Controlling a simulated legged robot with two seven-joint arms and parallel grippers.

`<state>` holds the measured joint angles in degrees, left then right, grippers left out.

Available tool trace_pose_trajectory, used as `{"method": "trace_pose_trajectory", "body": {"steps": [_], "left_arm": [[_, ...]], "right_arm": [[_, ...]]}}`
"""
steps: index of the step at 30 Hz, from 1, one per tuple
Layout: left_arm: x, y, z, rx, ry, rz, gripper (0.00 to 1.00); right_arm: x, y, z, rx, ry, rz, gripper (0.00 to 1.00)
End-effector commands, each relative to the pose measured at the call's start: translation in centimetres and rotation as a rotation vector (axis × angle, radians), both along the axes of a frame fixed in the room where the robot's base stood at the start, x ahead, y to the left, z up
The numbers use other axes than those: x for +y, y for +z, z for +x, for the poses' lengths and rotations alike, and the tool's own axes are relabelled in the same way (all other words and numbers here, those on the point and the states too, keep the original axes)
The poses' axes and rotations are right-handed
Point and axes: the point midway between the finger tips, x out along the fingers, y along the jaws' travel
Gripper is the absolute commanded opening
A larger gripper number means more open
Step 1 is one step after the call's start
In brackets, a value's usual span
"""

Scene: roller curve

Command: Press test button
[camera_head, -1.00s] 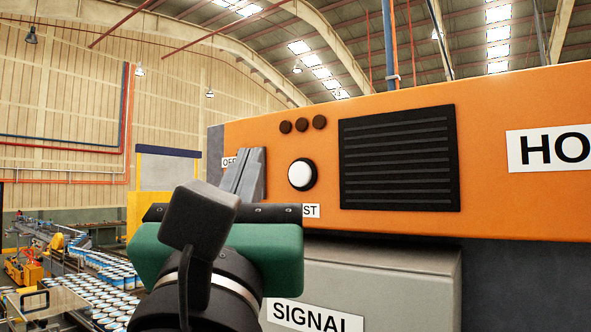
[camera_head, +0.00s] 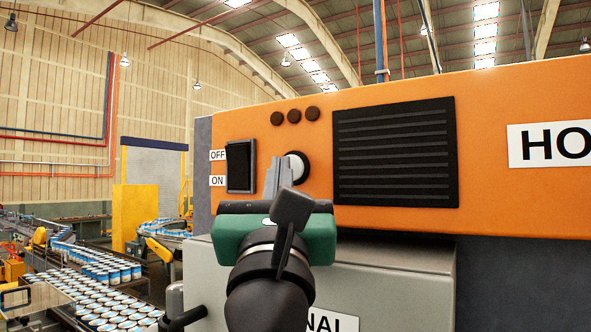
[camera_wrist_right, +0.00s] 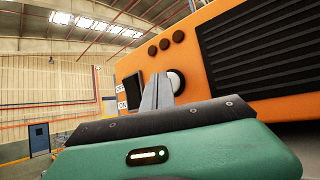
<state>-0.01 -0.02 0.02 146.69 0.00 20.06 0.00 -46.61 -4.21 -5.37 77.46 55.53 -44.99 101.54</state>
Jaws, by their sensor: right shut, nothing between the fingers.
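The test button is a round white button (camera_head: 298,166) in a black ring on the orange panel (camera_head: 490,110). It also shows in the right wrist view (camera_wrist_right: 177,82). My right gripper (camera_head: 279,162) is shut and empty, with its grey fingers pointing at the panel. In the head view its fingertips overlap the button's left side; in the right wrist view the fingertips (camera_wrist_right: 158,76) are just left of the button. I cannot tell whether they touch it. The button's label is hidden behind my gripper. My left gripper is not in view.
A dark switch (camera_head: 240,166) with OFF and ON labels is left of the button. A black vent grille (camera_head: 396,152) is to its right, and three dark round lamps (camera_head: 293,116) are above. A grey box (camera_head: 400,275) juts out below.

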Motion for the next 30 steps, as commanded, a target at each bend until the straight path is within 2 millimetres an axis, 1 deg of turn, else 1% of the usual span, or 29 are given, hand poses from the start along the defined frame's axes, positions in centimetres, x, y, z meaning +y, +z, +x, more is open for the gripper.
{"method": "trace_pose_trajectory", "body": {"steps": [14,30], "left_arm": [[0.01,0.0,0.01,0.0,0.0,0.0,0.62],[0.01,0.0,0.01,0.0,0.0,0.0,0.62]], "right_arm": [[-0.51,0.05,-0.16,0.0,0.0,0.002,0.0],[-0.17,0.02,-0.11,0.0,0.001,0.001,0.0]]}}
